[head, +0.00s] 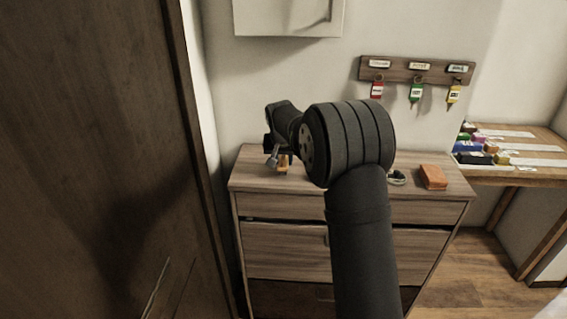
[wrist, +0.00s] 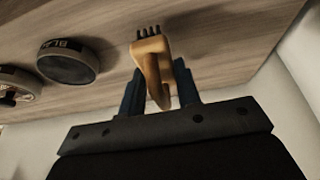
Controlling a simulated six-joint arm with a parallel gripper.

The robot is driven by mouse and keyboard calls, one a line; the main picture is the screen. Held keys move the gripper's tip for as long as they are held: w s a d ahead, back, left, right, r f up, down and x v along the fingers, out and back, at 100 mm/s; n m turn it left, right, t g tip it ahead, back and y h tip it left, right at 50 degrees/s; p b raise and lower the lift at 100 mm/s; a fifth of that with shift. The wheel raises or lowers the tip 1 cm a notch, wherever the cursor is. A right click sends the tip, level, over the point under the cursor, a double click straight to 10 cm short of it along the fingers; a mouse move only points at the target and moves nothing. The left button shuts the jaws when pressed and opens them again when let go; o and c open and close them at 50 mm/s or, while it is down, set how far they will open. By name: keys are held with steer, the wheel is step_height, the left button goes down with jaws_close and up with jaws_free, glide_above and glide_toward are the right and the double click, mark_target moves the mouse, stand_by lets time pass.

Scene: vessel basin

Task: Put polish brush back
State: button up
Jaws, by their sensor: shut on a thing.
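The polish brush (wrist: 150,62) has a tan wooden handle and a small head of dark bristles. In the wrist view it sits between the two dark fingers of my gripper (wrist: 158,88), which is shut on it. The bristles point away from the palm, over the wooden dresser top. In the head view my gripper (head: 275,158) is over the left end of the dresser top, and a small orange-tan part of the brush (head: 282,165) shows below it. I cannot tell whether the brush touches the top.
The dresser top (head: 305,178) carries an orange block (head: 433,177) and a small dark item (head: 397,178) at right. A round tin marked "BLA" (wrist: 68,62) and an open tin (wrist: 14,86) lie left of the brush. A key rack (head: 415,70) hangs behind; a dark door (head: 90,150) stands left.

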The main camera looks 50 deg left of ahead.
steer(key=shift+f, duration=0.75)
steer(key=o, duration=0.9)
steer(key=shift+f, duration=0.1)
steer(key=v, duration=1.2)
steer(key=shift+w, duration=0.1)
